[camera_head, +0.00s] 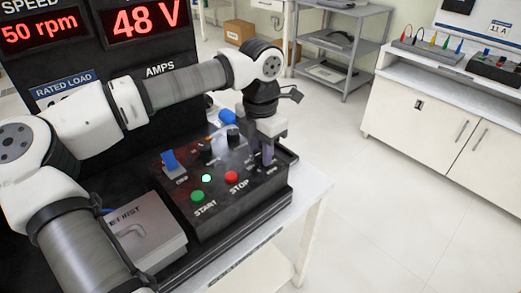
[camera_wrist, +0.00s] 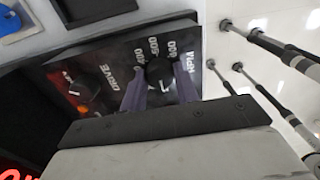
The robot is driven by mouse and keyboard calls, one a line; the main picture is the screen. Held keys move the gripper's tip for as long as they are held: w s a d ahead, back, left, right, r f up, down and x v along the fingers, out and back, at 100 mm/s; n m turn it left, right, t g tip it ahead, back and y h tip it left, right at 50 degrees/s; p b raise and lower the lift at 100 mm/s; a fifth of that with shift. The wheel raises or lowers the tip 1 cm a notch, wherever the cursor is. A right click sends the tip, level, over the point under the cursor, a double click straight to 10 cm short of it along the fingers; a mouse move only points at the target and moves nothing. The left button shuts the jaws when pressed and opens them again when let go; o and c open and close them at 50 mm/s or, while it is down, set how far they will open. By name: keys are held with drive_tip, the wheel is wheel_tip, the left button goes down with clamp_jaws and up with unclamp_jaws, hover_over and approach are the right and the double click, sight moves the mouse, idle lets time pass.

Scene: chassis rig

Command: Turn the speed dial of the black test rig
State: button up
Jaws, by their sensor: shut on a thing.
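The black test rig (camera_head: 245,195) sits on a bench, its sloped panel facing up. Its speed dial (camera_wrist: 159,72) is a round black knob with a white pointer mark, beside printing that reads RPM with numbers around it. My gripper (camera_wrist: 160,88) has one finger on each side of the dial and is shut on it. In the head view my gripper (camera_head: 266,152) reaches down onto the far right part of the panel and hides the dial. The speed display (camera_head: 42,31) reads 50 rpm, though its left edge is cut off.
A second knob (camera_wrist: 84,88) marked DRIVE is beside the dial. A grey box (camera_head: 145,232) stands in front. Floor to the right is clear.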

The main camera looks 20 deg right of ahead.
sight(261, 153)
idle(0.4)
drive_tip(key=o, duration=1)
wheel_tip(261, 153, up, 14)
drive_tip(key=shift+f, duration=0.1)
